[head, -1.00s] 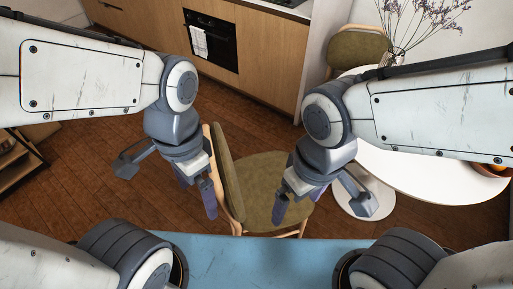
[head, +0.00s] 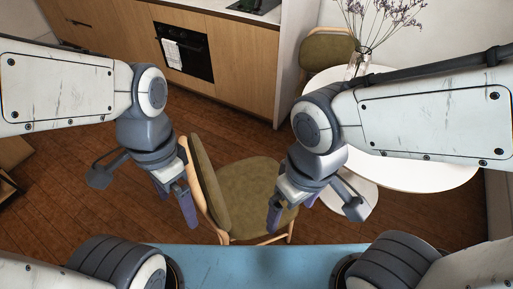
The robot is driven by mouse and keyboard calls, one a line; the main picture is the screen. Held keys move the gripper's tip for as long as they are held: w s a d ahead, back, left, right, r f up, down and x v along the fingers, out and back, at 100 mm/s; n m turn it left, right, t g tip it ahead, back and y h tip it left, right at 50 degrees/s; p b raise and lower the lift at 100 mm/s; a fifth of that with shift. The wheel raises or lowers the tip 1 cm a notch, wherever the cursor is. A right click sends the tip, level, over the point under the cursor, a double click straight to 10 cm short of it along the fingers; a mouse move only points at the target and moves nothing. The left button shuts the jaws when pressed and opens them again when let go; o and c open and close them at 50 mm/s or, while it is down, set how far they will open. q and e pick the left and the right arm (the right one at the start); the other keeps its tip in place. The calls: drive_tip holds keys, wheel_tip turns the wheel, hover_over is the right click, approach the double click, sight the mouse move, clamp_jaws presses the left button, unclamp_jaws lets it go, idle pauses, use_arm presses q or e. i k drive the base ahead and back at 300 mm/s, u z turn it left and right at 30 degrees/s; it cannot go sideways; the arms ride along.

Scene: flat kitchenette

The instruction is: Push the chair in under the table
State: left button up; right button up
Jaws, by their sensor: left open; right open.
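The chair has an olive padded seat (head: 251,183), an olive backrest (head: 207,178) and a light wooden frame. It stands upright in the middle of the head view, its backrest on the left. The round white table (head: 425,172) is to the right, partly hidden by my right arm. The chair's seat appears outside the tabletop. My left gripper (head: 176,205) is open, close to the outer left side of the backrest; I cannot tell whether it touches. My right gripper (head: 289,212) is open and empty, in front of the seat's right part in the picture.
A second olive chair (head: 328,52) stands behind the table. A glass vase (head: 359,65) with dried flowers is on the table. Wooden cabinets (head: 243,65) with a black oven (head: 184,52) line the back. Brown floor (head: 85,215) is open at the left.

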sight(235, 200)
drive_tip(key=z, duration=2.05)
drive_tip(key=k, duration=0.4)
drive_tip(key=u, duration=0.6)
